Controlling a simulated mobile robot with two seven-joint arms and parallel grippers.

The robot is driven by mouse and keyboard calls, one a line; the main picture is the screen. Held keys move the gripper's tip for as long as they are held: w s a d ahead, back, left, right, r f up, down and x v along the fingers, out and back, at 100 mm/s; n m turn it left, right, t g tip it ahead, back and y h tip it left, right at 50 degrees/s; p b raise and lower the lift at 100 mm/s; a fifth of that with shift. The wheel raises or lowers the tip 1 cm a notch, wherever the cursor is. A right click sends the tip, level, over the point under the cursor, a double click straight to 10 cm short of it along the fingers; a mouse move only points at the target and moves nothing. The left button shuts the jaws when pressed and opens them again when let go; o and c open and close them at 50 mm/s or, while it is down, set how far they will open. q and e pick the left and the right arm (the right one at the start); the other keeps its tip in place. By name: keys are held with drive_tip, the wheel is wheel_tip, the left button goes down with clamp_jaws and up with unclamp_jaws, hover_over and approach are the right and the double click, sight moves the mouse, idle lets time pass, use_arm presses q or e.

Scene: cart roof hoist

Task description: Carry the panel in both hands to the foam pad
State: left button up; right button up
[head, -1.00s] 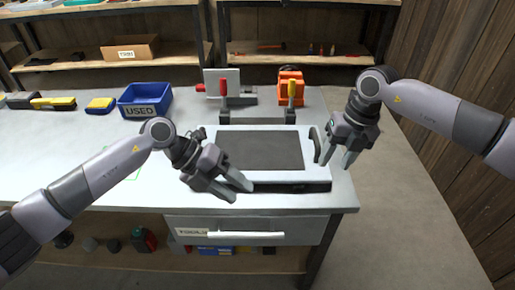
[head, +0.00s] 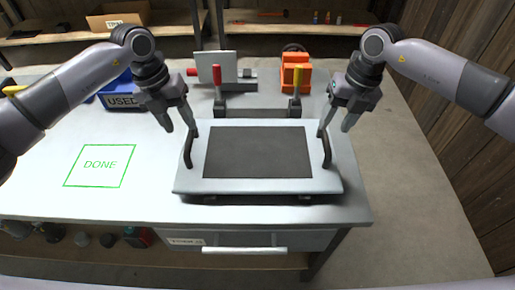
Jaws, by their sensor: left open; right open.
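The panel (head: 258,186) is a pale, flat piece with a dark grey middle, lying on the workbench. It has a black upright handle on its left side (head: 188,150) and another on its right side (head: 326,150). My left gripper (head: 180,128) is open, fingers down, just behind and above the left handle. My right gripper (head: 336,127) is open, fingers down, close above the right handle. I cannot tell whether either gripper touches its handle. No separate foam pad can be made out.
A blue USED bin (head: 122,97) is at the back left. A green DONE outline (head: 100,165) marks clear bench at left. The bench (head: 90,207) ends in front.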

sight(189, 137)
use_arm(q)
drive_tip(key=f, duration=0.3)
drive_tip(key=d+f, duration=0.1)
drive_tip(key=f, duration=0.3)
drive_tip(key=shift+d, duration=0.2)
use_arm(e)
drive_tip(key=f, duration=0.3)
drive_tip(key=a+f, duration=0.1)
drive_tip(key=f, duration=0.3)
drive_tip(key=shift+w+a, duration=0.1)
drive_tip(key=shift+a, duration=0.1)
use_arm(q)
clamp_jaws()
use_arm(e)
clamp_jaws()
use_arm(q)
drive_tip(key=shift+w+r, duration=0.1)
use_arm(e)
drive_tip(key=shift+r, duration=0.1)
